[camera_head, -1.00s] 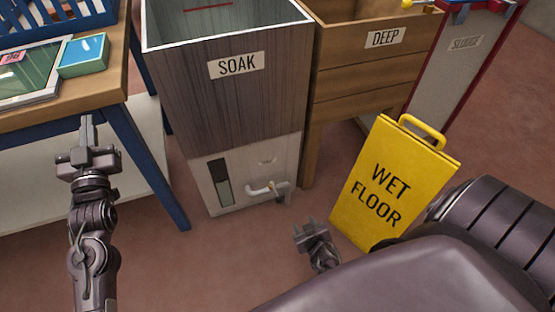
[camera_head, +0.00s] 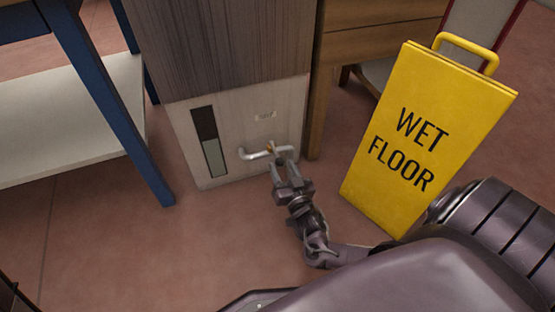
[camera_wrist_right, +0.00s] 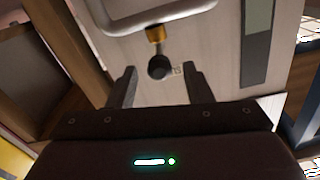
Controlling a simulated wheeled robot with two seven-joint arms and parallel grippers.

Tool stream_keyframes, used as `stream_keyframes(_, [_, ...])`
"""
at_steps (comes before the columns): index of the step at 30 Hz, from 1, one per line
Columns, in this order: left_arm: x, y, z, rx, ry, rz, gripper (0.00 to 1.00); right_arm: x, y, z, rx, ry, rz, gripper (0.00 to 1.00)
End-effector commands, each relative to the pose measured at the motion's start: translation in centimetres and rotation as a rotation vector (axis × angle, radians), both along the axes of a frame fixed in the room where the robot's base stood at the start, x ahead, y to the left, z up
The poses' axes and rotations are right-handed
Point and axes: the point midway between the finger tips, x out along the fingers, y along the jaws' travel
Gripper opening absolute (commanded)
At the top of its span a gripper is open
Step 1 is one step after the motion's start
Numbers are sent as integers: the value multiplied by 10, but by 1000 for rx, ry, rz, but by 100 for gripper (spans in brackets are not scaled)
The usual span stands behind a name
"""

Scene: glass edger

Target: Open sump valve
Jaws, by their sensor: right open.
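The sump valve is on the pale lower panel (camera_head: 225,170) of the dark wood-grain tank. A pale bent pipe (camera_head: 255,154) sticks out there, with a small brass-coloured part by my fingers. In the right wrist view the pipe (camera_wrist_right: 150,18) crosses the top, with a brass fitting (camera_wrist_right: 155,34) and a dark round knob (camera_wrist_right: 158,67) below it. My right gripper (camera_head: 281,164) is open at the valve. In the right wrist view its fingertips (camera_wrist_right: 160,85) stand on either side of the knob's line, with the knob just beyond them. My left gripper is out of view.
A yellow WET FLOOR sign (camera_head: 420,140) stands on the floor right of my right arm. A blue-legged table (camera_head: 110,110) with a pale lower shelf (camera_head: 60,130) is on the left. A wooden stand (camera_head: 375,30) adjoins the tank.

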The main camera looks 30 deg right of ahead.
Motion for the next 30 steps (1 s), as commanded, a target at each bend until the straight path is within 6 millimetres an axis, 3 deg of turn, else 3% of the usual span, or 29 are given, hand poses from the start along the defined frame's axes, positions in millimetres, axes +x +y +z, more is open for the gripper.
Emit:
stream_keyframes(3, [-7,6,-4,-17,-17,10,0,21,-5,-4,-3,-3,1,46])
stream_keyframes(9, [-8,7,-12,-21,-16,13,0,44,-11,-3,-3,1,0,46])
stream_keyframes(20, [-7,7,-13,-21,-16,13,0,50,-12,-1,-1,2,0,46])
stream_keyframes(30, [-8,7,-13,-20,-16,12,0,50,-12,-1,-1,2,0,2])
